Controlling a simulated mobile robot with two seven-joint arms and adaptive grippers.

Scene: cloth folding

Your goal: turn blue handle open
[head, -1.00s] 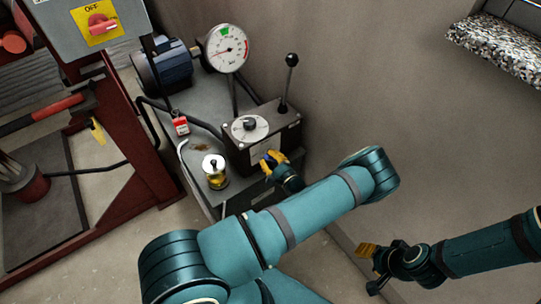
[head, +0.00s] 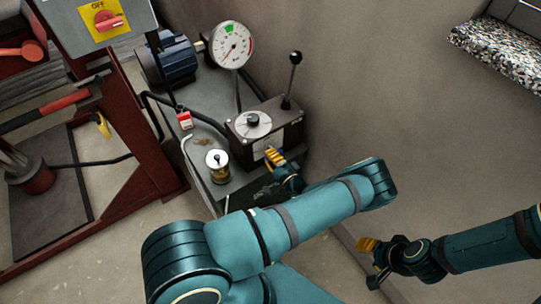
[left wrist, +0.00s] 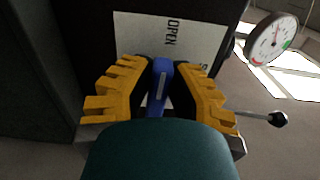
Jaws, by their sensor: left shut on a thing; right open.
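The blue handle (left wrist: 161,88) stands between the yellow fingers of my left gripper (left wrist: 163,92) in the left wrist view. The gripper is shut on it. Behind it is a white label (left wrist: 200,38) reading OPEN, with a second word mostly hidden. In the head view my left gripper (head: 275,157) is at the front face of the dark box (head: 288,130); the handle cannot be made out there. My right gripper (head: 368,262) is open and empty at the lower right, away from the bench.
A blue motor (head: 173,60) sits behind. A wall (head: 380,90) bounds the right side.

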